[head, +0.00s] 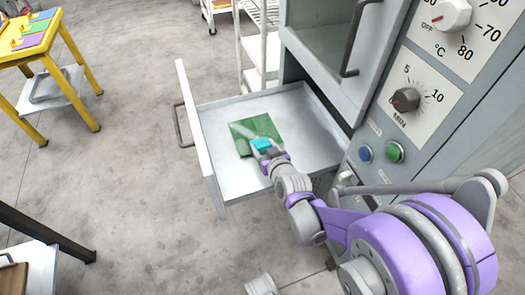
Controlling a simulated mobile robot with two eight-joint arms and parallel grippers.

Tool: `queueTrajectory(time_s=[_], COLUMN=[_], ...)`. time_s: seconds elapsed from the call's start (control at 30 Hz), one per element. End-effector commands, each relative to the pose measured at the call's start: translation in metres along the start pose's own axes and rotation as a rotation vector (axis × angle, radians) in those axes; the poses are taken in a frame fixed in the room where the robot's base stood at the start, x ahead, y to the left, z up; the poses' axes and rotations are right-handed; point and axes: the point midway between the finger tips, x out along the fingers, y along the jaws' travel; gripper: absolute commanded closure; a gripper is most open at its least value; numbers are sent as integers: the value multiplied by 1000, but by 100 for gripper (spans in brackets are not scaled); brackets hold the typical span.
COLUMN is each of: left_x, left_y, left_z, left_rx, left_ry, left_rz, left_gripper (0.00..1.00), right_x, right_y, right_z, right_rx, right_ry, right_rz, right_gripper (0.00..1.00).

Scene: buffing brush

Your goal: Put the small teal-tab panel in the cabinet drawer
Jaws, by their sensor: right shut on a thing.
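The small panel (265,127) is green, with a teal tab (262,144) on it. It is inside the outline of the open cabinet drawer (213,120), near the middle of the drawer floor. I cannot tell whether it rests on the floor or is held just above it. My right gripper (264,149) is shut on the teal tab and partly covers it. The drawer is pulled out to the left from the grey cabinet (345,110).
The cabinet front has knobs (405,99) and a green button (395,151) right of the drawer. A yellow table (52,50) with several coloured panels stands at the upper left. A white rack (258,50) is behind the drawer. A dark-edged table (40,235) is at lower left.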

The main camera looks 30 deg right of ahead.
Motion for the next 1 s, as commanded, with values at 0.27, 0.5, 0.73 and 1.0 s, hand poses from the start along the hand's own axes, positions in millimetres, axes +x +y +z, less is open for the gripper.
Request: queueTrajectory(time_s=[0.27,0.5,0.73,1.0], left_x=[8,10,10,6], left_y=[0,0,0,0], left_z=[2,2,2,1], left_rx=[0,0,0,0], left_ry=[-2,-2,-2,-1], left_rz=[0,0,0,0], left_gripper=[50,50,50,50], right_x=[6,8,7,4], right_y=[0,0,0,0], right_z=[15,18,17,13], right_rx=[0,0,0,0], right_ry=[1,0,0,0], right_rz=[0,0,0,0], right_gripper=[96,31,8,8])
